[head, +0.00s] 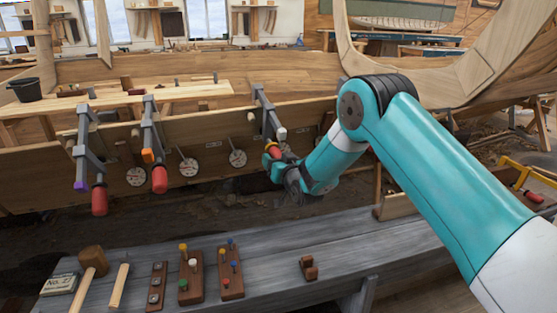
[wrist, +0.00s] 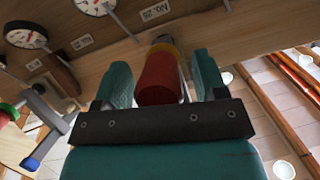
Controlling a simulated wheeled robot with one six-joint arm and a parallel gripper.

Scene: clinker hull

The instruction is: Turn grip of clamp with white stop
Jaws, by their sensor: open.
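The clamp with the white stop (head: 281,133) hangs on the upper edge of the plank, right of two other clamps in the head view. Its red grip (head: 274,149) points down toward my gripper (head: 275,166) and is partly hidden by it. In the wrist view the red grip (wrist: 158,78) stands between the two teal fingers of my gripper (wrist: 163,82). The fingers are open, with a gap visible on the right side of the grip; contact on the left is hard to tell. The white stop is not clear in the wrist view.
Clamps with a purple stop (head: 81,186) and an orange stop (head: 147,155) hang to the left, also with red grips. Round dials (head: 238,158) line the plank. A grey bench (head: 330,240) below holds a mallet (head: 91,262), peg blocks and a small brown block (head: 309,268).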

